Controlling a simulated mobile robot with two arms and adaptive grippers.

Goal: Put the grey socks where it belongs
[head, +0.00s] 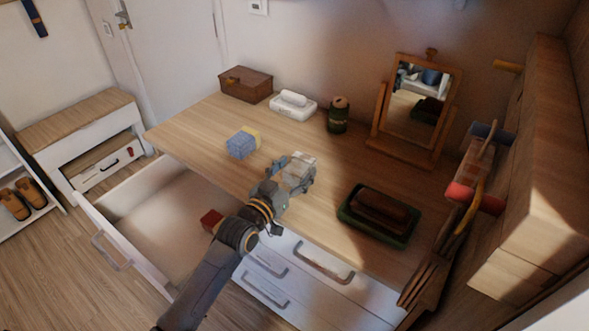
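My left gripper (300,172) is over the middle of the wooden dresser top (225,115), its arm reaching in from the bottom. A pale greyish shape shows at its fingers; I cannot tell whether it is part of the gripper or grey socks. I cannot make out the grey socks for certain anywhere else. Whether the fingers are open or shut is unclear. A white drawer (112,215) at the dresser's left is pulled open, and its visible floor looks mostly bare. A small red thing (211,220) shows at its right side, partly behind my arm. My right gripper is not in view.
Shut drawers (325,262) lie below. A rack (476,165) stands right.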

